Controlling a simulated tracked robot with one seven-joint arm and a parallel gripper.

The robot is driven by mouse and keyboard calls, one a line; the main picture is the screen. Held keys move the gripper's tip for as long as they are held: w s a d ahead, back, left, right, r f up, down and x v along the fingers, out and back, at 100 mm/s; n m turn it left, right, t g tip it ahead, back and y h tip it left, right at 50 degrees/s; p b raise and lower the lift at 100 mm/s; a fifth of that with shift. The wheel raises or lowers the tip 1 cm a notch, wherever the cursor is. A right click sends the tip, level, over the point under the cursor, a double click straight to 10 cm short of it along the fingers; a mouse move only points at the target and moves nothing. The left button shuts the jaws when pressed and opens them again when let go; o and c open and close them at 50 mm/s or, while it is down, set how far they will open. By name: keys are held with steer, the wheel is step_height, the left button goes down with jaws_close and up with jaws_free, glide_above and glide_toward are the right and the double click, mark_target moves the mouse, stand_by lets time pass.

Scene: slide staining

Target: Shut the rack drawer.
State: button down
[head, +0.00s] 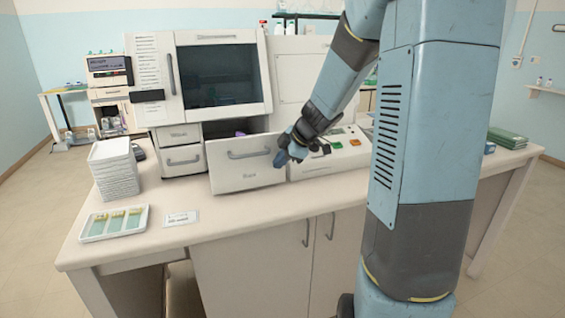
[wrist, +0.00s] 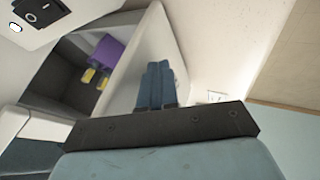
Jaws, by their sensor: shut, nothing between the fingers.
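The rack drawer (head: 245,164), with a white front and a grey bar handle, sticks out of the lower part of the white staining machine (head: 155,62). In the wrist view, its open inside (wrist: 72,90) shows a purple rack (wrist: 108,52) with yellow pieces. My gripper (head: 280,160) is at the right end of the drawer front, with its fingers together and nothing held. In the wrist view, the blue fingers (wrist: 156,85) lie over the pale drawer front. I cannot tell whether they touch it.
A stack of white trays (head: 114,170) and a tray of slides (head: 114,222) stand at the left on the bench. A small card (head: 180,218) lies in front of the machine. Green and orange buttons (head: 338,145) are on the panel right of the drawer. The bench front is clear.

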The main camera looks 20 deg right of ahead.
steer(key=w, duration=1.2)
steer(key=shift+w, duration=0.35)
steer(key=shift+s, duration=0.15)
